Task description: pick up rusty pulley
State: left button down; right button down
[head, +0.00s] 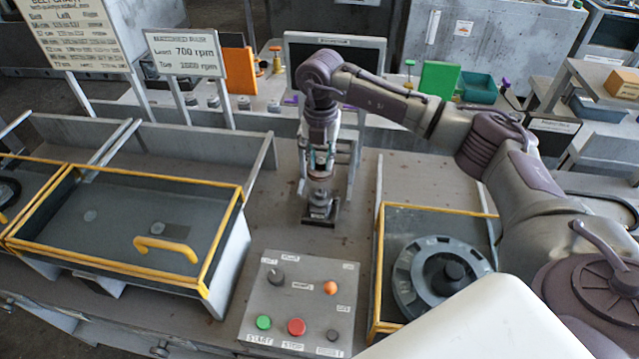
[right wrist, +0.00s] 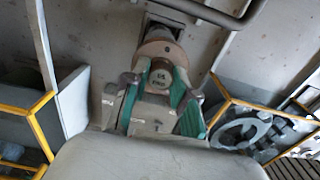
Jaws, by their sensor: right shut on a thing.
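My right gripper (head: 320,163) points down at the middle of the bench, over a small dark stand (head: 320,215). In the right wrist view, the teal-padded fingers of my right gripper (right wrist: 160,85) close on both sides of the rusty pulley (right wrist: 154,50), a round brownish disc with a lighter labelled hub. In the head view the rusty pulley (head: 319,188) shows small between the fingers and the stand. I cannot tell whether it still touches the stand. My left gripper is not in view.
A control box (head: 300,305) with coloured buttons stands in front. A yellow-framed bay with a clear lid and handle (head: 165,248) is at left. A yellow-edged bay with a grey wheel (head: 405,270) is at right. Upright signs (head: 187,52) stand behind.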

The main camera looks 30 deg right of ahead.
jog(key=shift+r, duration=0.2)
jog(key=s+a+r+p, duration=0.2)
jog(key=s+a, duration=0.2)
jog(key=s, duration=0.4)
jog(key=shift+p, duration=0.4)
dwell(0.4)
